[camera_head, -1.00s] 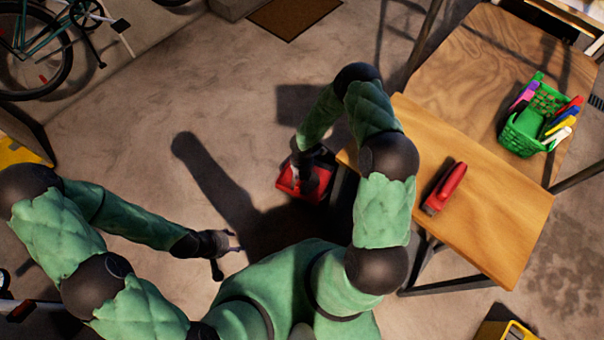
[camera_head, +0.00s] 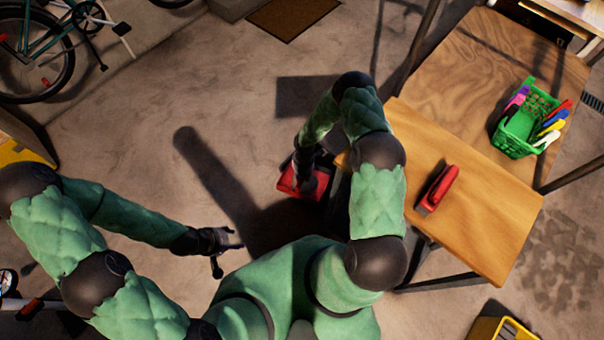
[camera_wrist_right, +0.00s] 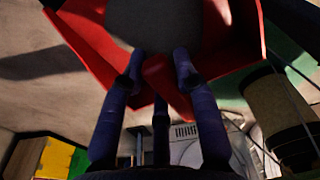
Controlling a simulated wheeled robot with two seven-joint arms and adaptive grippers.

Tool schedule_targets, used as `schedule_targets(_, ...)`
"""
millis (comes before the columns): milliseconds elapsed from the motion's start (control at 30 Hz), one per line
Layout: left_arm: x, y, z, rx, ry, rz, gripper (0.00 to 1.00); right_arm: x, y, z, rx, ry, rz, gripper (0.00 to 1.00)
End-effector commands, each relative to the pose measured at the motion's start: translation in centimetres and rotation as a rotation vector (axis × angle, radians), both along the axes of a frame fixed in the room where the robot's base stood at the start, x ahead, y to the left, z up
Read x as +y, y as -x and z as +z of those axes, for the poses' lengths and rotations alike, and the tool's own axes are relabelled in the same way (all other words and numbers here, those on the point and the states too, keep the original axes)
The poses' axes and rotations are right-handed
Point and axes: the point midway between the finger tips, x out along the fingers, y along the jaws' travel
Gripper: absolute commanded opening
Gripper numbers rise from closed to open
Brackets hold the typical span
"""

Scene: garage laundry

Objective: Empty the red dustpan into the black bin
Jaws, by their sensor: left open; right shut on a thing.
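The red dustpan (camera_head: 290,184) is held by my right gripper (camera_head: 306,186), left of the wooden table. In the right wrist view the gripper (camera_wrist_right: 160,75) is shut around the red dustpan's handle (camera_wrist_right: 165,85), with the pan's red walls (camera_wrist_right: 95,40) beyond. A round dark grey shape covers the middle of the pan there; I cannot tell what it is. A black shape (camera_head: 338,197) shows beside the dustpan at the table's edge. It may be the black bin, but my arm and shadow hide most of it. My left gripper (camera_head: 230,248) is open and empty over the floor.
A wooden table (camera_head: 480,225) stands on the right. On it are a red hand brush (camera_head: 438,189) and a green basket (camera_head: 515,128) with coloured bottles. A yellow crate (camera_head: 490,330) is at the bottom right, a bicycle (camera_head: 50,55) top left. The middle floor is mostly clear.

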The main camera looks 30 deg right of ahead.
Motion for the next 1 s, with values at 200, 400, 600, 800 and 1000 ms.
schedule_targets(200,0.0,0.0,1.1,0.0,0.0,0.0,0.54,-0.7,-0.4,0.6,0.037,-0.033,-0.004,0.0)
schedule_targets(400,0.0,0.0,1.9,0.0,0.0,0.0,0.54,-0.9,-0.8,1.2,0.066,-0.083,-0.005,0.0)
schedule_targets(600,0.0,0.0,-0.1,0.001,0.0,0.0,0.54,-1.7,-1.3,1.4,0.117,-0.136,-0.004,0.0)
schedule_targets(800,0.0,0.0,-1.8,0.0,0.0,0.0,0.54,-2.4,-1.9,1.8,0.163,-0.192,-0.004,0.0)
schedule_targets(1000,0.0,0.0,-3.5,0.0,0.0,0.0,0.54,-3.0,-2.5,2.2,0.204,-0.249,-0.002,0.0)
